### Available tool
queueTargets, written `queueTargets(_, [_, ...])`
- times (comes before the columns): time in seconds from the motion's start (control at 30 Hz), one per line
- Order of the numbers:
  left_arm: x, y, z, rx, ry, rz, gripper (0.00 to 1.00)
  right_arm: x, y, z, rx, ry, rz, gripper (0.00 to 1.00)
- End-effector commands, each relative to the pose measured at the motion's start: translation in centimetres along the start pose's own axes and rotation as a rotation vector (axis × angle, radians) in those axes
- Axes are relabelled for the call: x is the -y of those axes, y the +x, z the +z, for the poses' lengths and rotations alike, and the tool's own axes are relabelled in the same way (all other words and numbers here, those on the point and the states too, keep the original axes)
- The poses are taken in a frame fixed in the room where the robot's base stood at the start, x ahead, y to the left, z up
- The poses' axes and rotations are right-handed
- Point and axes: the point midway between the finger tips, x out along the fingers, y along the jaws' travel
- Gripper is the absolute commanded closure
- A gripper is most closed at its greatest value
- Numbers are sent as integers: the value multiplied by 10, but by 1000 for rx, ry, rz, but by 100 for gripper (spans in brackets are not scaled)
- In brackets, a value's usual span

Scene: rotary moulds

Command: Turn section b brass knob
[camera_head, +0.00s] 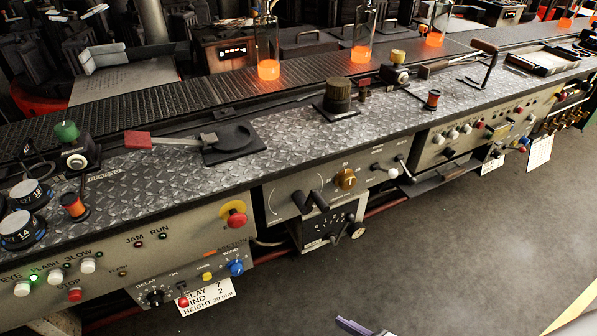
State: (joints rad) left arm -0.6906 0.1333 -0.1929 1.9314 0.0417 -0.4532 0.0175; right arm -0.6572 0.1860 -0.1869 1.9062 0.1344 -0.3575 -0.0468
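Nothing touches the knob. A small dark piece with a purple edge (362,328) pokes in at the bottom edge, well below the knob; it looks like the tip of my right gripper, but too little shows to tell whether it is open. My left gripper is not in view.
A red-and-yellow button (234,214) sticks out from the left panel. The grey floor (430,260) in front is clear.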

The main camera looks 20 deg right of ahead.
Motion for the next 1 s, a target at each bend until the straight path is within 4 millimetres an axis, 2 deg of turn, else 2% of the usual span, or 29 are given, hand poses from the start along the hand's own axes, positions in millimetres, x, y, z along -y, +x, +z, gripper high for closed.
queueTargets(0.07, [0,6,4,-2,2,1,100,-33,11,-26,-122,-62,4,45])
queueTargets(0.17, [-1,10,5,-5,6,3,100,-86,15,-76,-313,-137,45,45])
queueTargets(0.2, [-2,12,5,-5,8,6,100,-109,13,-98,-386,-166,74,45])
queueTargets(0.3, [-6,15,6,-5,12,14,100,-162,2,-145,-539,-216,162,45])
queueTargets(0.4, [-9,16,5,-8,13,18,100,-196,-11,-176,-633,-244,234,45])
queueTargets(0.5, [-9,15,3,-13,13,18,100,-212,-15,-192,-673,-253,270,45])
queueTargets(0.57, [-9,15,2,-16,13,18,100,-215,-13,-197,-680,-252,277,45])
queueTargets(1.0, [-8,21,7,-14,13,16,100,-226,43,-244,-679,-250,275,45])
